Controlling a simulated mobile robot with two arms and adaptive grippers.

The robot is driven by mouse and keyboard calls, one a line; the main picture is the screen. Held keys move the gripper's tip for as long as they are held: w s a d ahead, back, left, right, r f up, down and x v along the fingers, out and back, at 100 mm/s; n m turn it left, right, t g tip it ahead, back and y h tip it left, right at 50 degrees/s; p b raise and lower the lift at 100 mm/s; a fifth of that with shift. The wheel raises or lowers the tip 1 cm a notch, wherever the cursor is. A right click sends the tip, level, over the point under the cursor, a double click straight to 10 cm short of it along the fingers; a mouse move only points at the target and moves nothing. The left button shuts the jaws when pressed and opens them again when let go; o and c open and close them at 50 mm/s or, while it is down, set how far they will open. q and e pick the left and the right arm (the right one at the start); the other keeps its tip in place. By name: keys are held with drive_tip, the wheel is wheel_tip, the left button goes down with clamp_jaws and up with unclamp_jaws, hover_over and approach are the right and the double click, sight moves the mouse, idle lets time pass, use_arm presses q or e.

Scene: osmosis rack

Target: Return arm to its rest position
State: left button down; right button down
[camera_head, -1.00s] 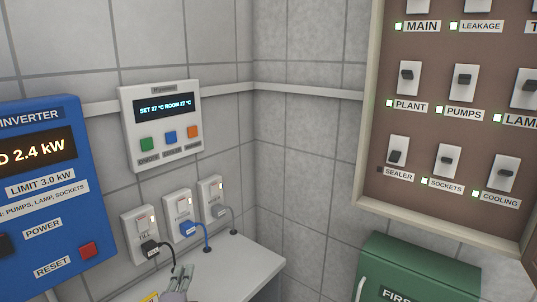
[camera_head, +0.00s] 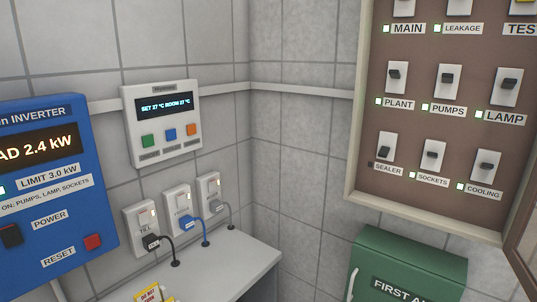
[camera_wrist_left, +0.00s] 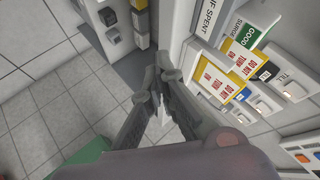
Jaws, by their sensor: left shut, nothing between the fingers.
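My left gripper (camera_wrist_left: 160,78) shows in the left wrist view. Its two dark fingers are together at the tips, with nothing held between them. It hangs over the tiled floor (camera_wrist_left: 50,115), apart from the labelled cards and sockets on the right of that view. In the head view the left gripper is out of sight. My right gripper is in neither view.
A blue inverter (camera_head: 50,190), a thermostat panel (camera_head: 163,125) and three sockets (camera_head: 178,211) are on the left wall. A grey counter (camera_head: 235,265) lies below. A switch board (camera_head: 440,125) hangs above a green first aid box (camera_head: 410,270).

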use_arm(q)
drive_tip(key=s+d+f+n+g+h, duration=0.1)
drive_tip(key=s+f+n+g, duration=0.2)
drive_tip(key=s, duration=0.6)
drive_tip(key=s+d+f+n+g+h, duration=0.1)
drive_tip(key=s+f+n+g+h, duration=0.15)
drive_tip(key=s, duration=0.65)
wheel_tip(320, 180, down, 25)
drive_tip(key=g, duration=0.2)
drive_tip(key=s+a+f+g+y, duration=0.1)
drive_tip(key=s+a+f, duration=0.1)
drive_tip(key=s+f, duration=1.5)
drive_tip(key=shift+s+a+m, duration=0.2)
drive_tip(key=shift+a+m, duration=0.15)
drive_tip(key=shift+m, duration=0.1)
